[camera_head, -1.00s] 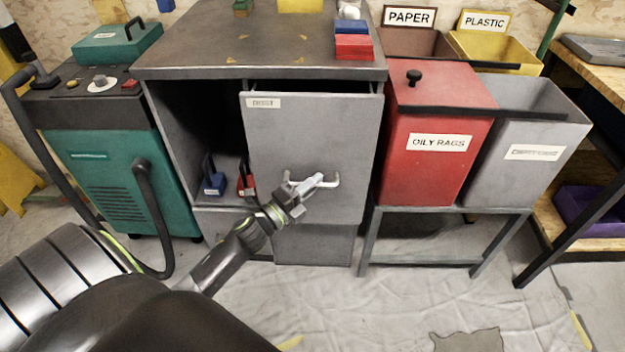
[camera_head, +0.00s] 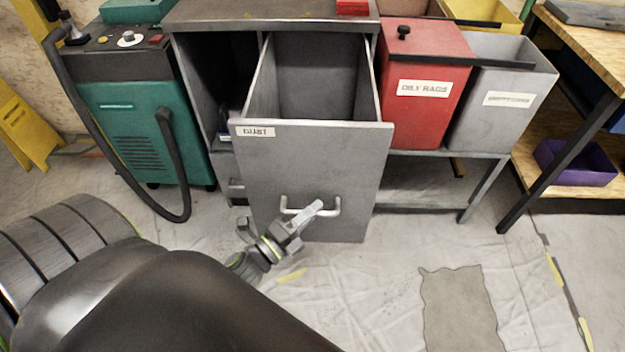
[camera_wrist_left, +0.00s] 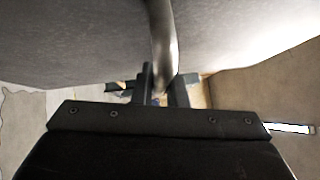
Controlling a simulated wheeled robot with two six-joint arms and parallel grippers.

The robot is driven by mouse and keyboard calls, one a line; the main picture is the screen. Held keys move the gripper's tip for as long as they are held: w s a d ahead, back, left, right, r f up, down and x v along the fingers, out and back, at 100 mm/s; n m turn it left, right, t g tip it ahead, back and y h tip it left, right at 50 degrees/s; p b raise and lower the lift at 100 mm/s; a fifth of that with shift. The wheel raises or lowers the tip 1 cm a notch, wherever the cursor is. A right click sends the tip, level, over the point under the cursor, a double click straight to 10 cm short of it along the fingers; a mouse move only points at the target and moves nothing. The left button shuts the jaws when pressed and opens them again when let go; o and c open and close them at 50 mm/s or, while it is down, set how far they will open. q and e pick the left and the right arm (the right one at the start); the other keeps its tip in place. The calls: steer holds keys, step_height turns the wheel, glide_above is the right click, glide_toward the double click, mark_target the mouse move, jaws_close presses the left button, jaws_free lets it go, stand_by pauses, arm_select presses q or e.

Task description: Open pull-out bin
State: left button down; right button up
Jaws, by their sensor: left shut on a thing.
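The grey pull-out bin (camera_head: 310,170) stands well out of its cabinet (camera_head: 200,95), its open top and inner walls showing. Its front bears a small label at the upper left and a bar handle (camera_head: 336,208) low down. My left gripper (camera_head: 308,214) is shut on the handle. In the left wrist view the handle bar (camera_wrist_left: 162,45) runs down between my left fingers (camera_wrist_left: 165,85), with the grey front behind it. My right gripper is not in view.
A teal machine (camera_head: 140,120) with a black hose stands left of the cabinet. A red oily rags bin (camera_head: 425,75) and a grey bin (camera_head: 500,100) sit on a stand at the right. A wooden workbench (camera_head: 585,50) is farther right.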

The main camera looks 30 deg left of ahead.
arm_select(q)
steer(key=shift+s+d, duration=0.45)
steer(key=shift+s, duration=0.3)
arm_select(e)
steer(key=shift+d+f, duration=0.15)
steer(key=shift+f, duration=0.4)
arm_select(q)
steer(key=c, duration=1.5)
jaws_free()
steer(key=shift+o, duration=0.2)
